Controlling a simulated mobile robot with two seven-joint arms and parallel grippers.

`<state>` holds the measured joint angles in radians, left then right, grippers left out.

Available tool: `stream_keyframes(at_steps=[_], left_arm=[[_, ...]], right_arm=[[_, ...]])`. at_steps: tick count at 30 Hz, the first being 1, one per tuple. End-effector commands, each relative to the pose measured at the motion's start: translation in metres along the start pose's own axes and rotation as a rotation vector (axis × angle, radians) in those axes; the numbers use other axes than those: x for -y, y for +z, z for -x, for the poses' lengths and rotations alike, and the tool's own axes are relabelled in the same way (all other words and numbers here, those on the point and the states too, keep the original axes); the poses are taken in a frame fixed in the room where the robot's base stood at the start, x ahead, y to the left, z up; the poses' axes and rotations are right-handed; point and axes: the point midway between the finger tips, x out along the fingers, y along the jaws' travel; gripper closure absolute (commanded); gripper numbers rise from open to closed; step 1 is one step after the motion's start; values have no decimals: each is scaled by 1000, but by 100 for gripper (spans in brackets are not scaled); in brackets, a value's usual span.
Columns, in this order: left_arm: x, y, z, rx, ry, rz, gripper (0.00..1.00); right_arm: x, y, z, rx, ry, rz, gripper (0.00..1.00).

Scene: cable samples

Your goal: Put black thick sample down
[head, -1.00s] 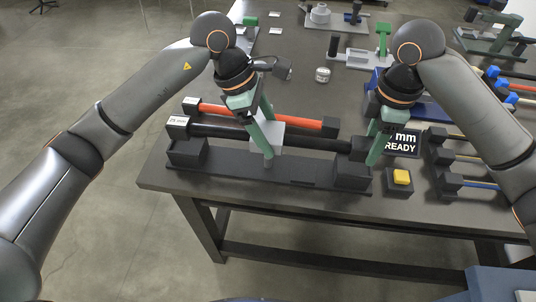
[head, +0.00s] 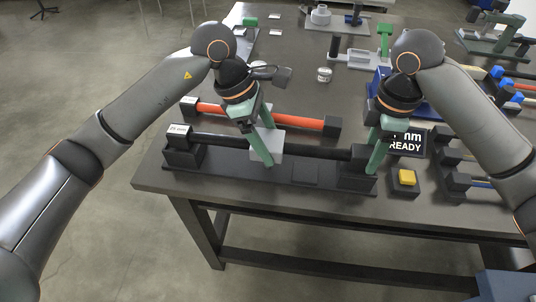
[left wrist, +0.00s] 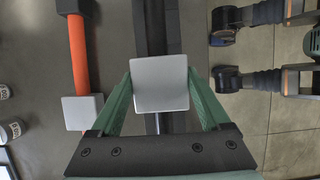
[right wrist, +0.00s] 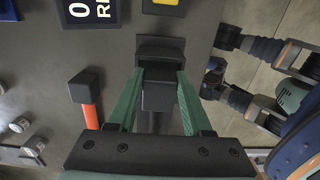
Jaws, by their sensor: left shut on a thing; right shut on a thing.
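The black thick sample (head: 225,140) is a black rod lying level along the front of the table, with a "25 mm" label on its left end. Its ends are down at the end blocks of a long black cradle (head: 225,182); I cannot tell if it rests fully. My left gripper (head: 266,148) is shut on the light grey block around the rod's middle, which fills its jaws in the left wrist view (left wrist: 160,82). My right gripper (head: 373,160) is shut on the sample's right end, a black block in the right wrist view (right wrist: 158,92).
A red sample (head: 270,118) lies just behind. A yellow button (head: 407,177) on a black box and a sign reading "READY" (head: 405,145) stand to the right. More samples (head: 460,160) sit on a rack at the right. The table's front edge is close.

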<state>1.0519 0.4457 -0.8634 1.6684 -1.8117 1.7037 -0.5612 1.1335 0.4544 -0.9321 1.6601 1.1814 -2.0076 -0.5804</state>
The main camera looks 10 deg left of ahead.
Motion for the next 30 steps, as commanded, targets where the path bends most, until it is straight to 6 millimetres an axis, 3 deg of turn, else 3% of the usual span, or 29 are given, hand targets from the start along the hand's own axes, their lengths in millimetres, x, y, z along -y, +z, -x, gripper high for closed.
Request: stream_keyframes(at_steps=[8,9,13,17,30], left_arm=[[-1,-4,-8,2,4,1,100],[-1,-4,-7,0,3,1,17],[0,-4,-8,0,1,1,2],[0,-4,-8,0,1,1,0],[0,-3,-7,0,0,0,0]], right_arm=[[0,1,-11,2,-1,-2,100],[0,1,-10,3,-3,-2,47],[1,1,-11,3,-5,-1,32],[2,1,-12,4,-9,1,20],[4,0,-12,6,-16,6,20]])
